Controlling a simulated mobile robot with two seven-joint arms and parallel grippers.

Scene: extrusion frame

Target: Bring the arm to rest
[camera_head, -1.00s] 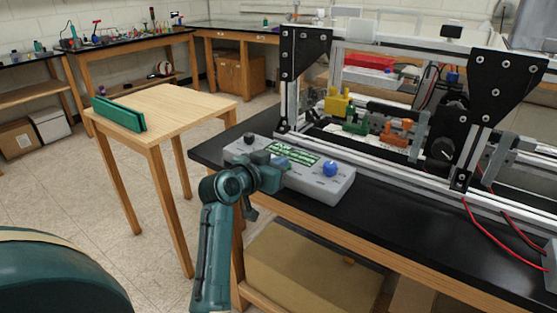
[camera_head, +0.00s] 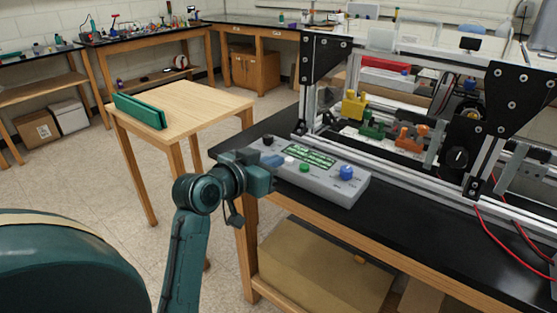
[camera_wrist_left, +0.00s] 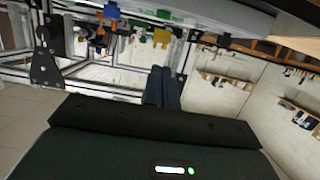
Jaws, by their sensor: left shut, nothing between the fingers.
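My left gripper (camera_head: 272,160) is at the left end of the grey control box in the head view. Its fingers are shut and empty, and they cover part of the box's left end. I cannot tell whether they touch it. In the left wrist view the closed fingers (camera_wrist_left: 161,88) point away from the camera with nothing between them. The control box (camera_head: 330,183) lies on the black bench top and shows a green display, a blue knob (camera_head: 346,173), a green button (camera_head: 305,168) and a white button. My right gripper is not in view.
An aluminium extrusion frame (camera_head: 390,153) with black corner plates stands on the black bench (camera_head: 400,222), with yellow, green and orange parts inside. Red cables run at the right. A wooden table (camera_head: 195,102) with a green rack (camera_head: 140,110) stands to the left. Open floor lies between.

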